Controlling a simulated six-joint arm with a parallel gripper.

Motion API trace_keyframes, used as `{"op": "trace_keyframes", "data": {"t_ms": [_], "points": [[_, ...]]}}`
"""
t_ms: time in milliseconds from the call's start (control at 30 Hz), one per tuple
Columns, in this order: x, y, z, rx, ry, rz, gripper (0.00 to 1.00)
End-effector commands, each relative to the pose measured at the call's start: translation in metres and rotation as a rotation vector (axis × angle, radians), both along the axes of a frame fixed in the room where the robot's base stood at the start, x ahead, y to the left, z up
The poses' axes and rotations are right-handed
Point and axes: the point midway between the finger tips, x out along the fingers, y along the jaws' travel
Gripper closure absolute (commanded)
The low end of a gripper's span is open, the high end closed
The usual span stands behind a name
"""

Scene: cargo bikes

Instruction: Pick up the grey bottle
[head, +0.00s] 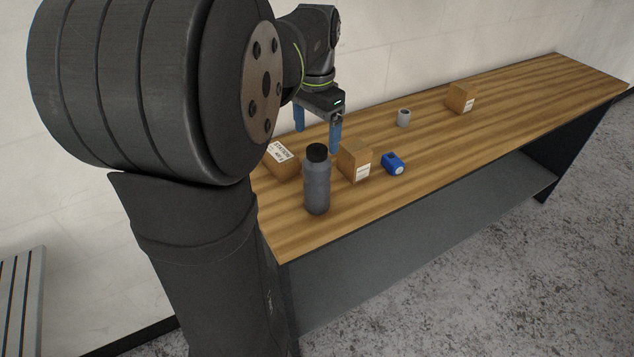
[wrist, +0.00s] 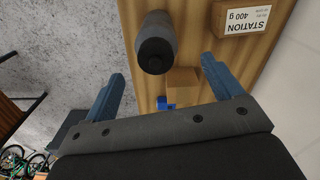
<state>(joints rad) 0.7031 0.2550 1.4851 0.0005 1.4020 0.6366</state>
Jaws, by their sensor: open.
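The grey bottle (head: 317,184) with a black cap stands upright on the wooden bench, near its front left end in the head view. In the wrist view the bottle (wrist: 157,36) is seen from above, beyond the fingertips and between their lines. My gripper (head: 318,140) has two blue fingers spread apart, with nothing between them. In the head view it hangs above the bench, behind the bottle. The wrist view shows the open fingers (wrist: 162,73) apart from the bottle.
The wooden bench (head: 520,100) holds a labelled box (head: 281,158) left of the bottle and another box (head: 354,160) right of it. A blue object (head: 393,163), a grey cup (head: 404,118) and a far box (head: 460,98) stand further right. The front right of the bench is clear.

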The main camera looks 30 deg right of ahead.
Motion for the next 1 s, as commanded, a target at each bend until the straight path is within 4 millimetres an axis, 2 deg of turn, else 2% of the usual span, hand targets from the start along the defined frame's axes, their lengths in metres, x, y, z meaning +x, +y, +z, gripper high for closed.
{"op": "trace_keyframes", "data": {"t_ms": [33,133,433,700,1000], "points": [[-0.001,0.0,-0.011,0.002,0.004,0.0,0.16],[0.0,0.0,-0.027,0.001,0.002,0.001,0.16],[-0.002,0.001,-0.051,0.001,0.001,0.001,0.16],[-0.006,0.002,-0.089,0.001,0.001,0.002,0.16],[-0.006,0.002,-0.094,-0.001,0.0,0.002,0.16]]}}
